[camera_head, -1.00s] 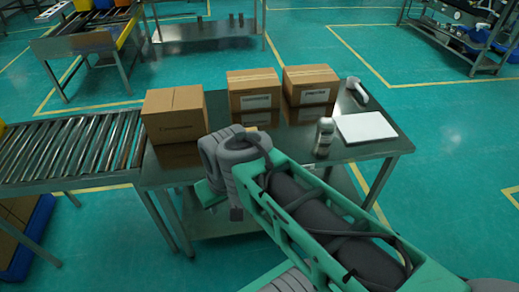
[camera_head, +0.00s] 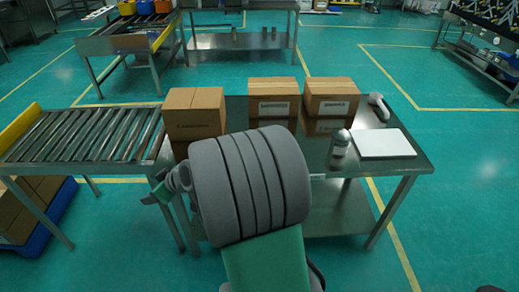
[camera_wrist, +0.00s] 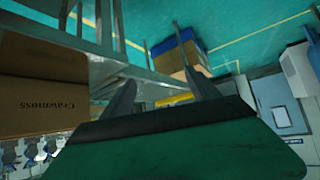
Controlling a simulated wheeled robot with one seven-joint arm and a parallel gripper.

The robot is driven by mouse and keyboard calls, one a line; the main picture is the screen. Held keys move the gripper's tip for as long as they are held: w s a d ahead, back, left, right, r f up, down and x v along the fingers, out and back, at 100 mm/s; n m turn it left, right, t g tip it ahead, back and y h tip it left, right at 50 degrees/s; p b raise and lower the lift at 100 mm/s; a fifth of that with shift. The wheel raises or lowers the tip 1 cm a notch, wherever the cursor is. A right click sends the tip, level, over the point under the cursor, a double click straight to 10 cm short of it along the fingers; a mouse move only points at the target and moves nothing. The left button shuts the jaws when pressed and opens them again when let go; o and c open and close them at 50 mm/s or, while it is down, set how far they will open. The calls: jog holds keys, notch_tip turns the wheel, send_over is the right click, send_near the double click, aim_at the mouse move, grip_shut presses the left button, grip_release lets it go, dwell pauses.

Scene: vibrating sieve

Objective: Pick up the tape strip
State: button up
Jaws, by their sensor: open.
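No separate tape strip can be made out in either view. Three closed cardboard boxes stand on the steel table (camera_head: 405,174): a left box (camera_head: 194,116), a middle box (camera_head: 273,101) and a right box (camera_head: 331,99). My gripper (camera_wrist: 160,90) is open, with nothing seen between its two dark fingers in the wrist view. A printed cardboard box (camera_wrist: 35,85) fills the left of that view, beside the fingers. In the head view my arm covers the table's front left part, and the gripper shows only partly at its left, near the conveyor's end.
A roller conveyor (camera_head: 80,135) adjoins the table on the left. A bottle (camera_head: 340,143), a white flat panel (camera_head: 384,143) and a handheld scanner (camera_head: 379,106) are at the table's right. A blue pallet (camera_head: 45,225) with boxes sits under the conveyor. Floor to the right is open.

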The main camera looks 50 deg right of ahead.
jog(key=d+f+m+t+h+b, duration=0.1)
jog(key=d+f+m+t+h, duration=0.15)
jog(key=d, duration=0.75)
jog(key=d+f+m+t+h+b, duration=0.1)
jog(key=d+f+m+t+h, duration=0.15)
jog(key=d, duration=0.65)
jog(key=s+d+f+m+g+h, duration=0.1)
jog(key=s+d+m+h, duration=0.1)
jog(key=s+d, duration=0.3)
jog(key=s+d+f+m+g+h, duration=0.1)
jog(key=s+d+f+m+h, duration=0.1)
jog(key=s+d+m+h, duration=0.1)
jog(key=s+d+f+m+h, duration=0.1)
jog(key=s+d+m+h, duration=0.1)
jog(key=s+d+h, duration=0.4)
jog(key=shift+s+d+f+m+g, duration=0.15)
jog(key=shift+s+d+f+g, duration=0.05)
jog(key=shift+d, duration=0.4)
jog(key=shift+s+d+f+m+g, duration=0.15)
jog(key=shift+d+f+g, duration=0.05)
jog(key=shift+d, duration=0.4)
jog(key=p+x, duration=0.2)
jog(key=x, duration=0.1)
jog(key=p+x, duration=0.1)
jog(key=shift+w+d+r, duration=0.25)
jog(key=shift+d+r, duration=0.05)
jog(key=shift+w+d+f+p, duration=0.15)
jog(key=shift+w+d+p, duration=0.1)
jog(key=shift+d+p, duration=0.1)
jog(key=c, duration=1.4)
